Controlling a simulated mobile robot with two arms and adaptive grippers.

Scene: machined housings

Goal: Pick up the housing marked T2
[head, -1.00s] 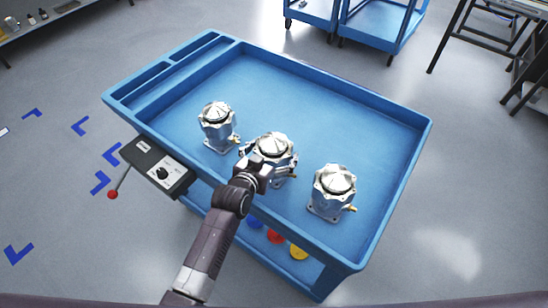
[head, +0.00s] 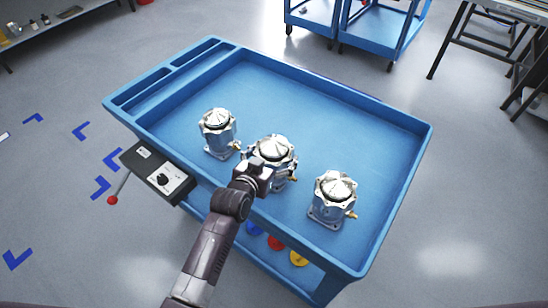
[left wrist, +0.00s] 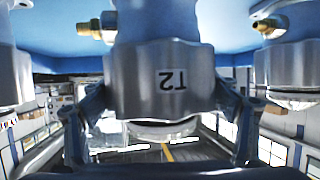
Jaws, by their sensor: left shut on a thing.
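Three silver metal housings stand in the blue cart tray in the head view. The middle housing (head: 275,148) is at my left gripper (head: 262,165), which comes in from the front. In the left wrist view this housing (left wrist: 165,75) fills the centre and bears the mark T2, seen upside down. The fingers of my left gripper (left wrist: 167,112) lie on either side of its body, shut on it. I cannot tell whether its base rests on the tray floor; my gripper hides part of it. My right gripper is not in view.
One housing (head: 218,132) stands to the left and another (head: 333,198) to the right, both close by. The blue tray (head: 400,115) has a raised rim and free floor behind the housings. A black control box (head: 158,172) hangs on the cart's left side.

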